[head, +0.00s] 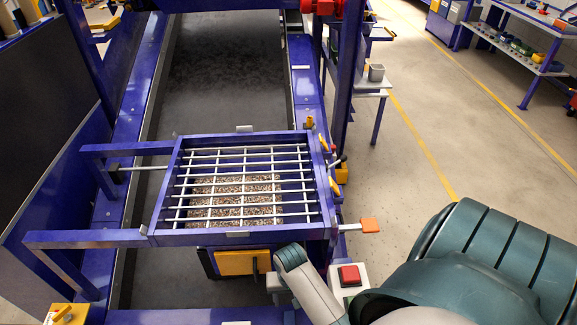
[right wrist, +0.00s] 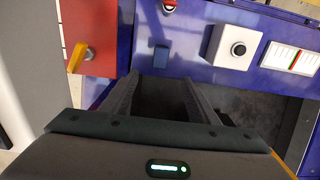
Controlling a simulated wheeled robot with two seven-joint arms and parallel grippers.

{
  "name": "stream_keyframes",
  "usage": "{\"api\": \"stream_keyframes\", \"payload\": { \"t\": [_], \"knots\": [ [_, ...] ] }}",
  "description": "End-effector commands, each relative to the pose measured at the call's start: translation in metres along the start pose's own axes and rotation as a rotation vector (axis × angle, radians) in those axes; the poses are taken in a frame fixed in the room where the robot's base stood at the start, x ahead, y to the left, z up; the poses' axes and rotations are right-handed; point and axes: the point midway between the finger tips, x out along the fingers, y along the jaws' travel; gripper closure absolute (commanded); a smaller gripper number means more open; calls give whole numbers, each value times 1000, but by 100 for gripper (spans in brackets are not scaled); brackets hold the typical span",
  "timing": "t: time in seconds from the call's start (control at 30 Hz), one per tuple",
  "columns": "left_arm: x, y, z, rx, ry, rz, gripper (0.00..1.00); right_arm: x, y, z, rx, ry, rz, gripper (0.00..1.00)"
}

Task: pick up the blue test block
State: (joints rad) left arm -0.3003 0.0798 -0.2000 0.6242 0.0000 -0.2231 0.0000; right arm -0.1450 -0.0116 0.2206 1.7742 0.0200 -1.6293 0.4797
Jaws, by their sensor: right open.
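A small dark blue block (right wrist: 161,56), which looks like the blue test block, sits against the violet-blue metal surface in the right wrist view. My right gripper (right wrist: 159,76) is open, with its two dark fingers apart and nothing seen between them. The block lies just beyond the fingertips, roughly centred on the gap. I cannot tell how far away it is. In the head view I cannot make out the block, and my right arm covers the lower right. My left gripper is in neither view.
A red panel with a yellow handle (right wrist: 77,58) is left of the block. A white box with a black button (right wrist: 236,48) and a striped white panel (right wrist: 291,59) are to its right. The head view shows a barred grate (head: 245,152) over the conveyor and a red button (head: 349,274).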

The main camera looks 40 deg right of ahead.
Motion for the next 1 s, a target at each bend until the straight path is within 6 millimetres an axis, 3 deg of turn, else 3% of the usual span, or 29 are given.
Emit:
{"api": "stream_keyframes", "payload": {
  "t": [0.63,1.0],
  "knots": [
    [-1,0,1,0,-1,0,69,6,0,0,2,-3,1,45],
    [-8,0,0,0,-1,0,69,53,0,0,2,-3,2,45]
  ]
}}
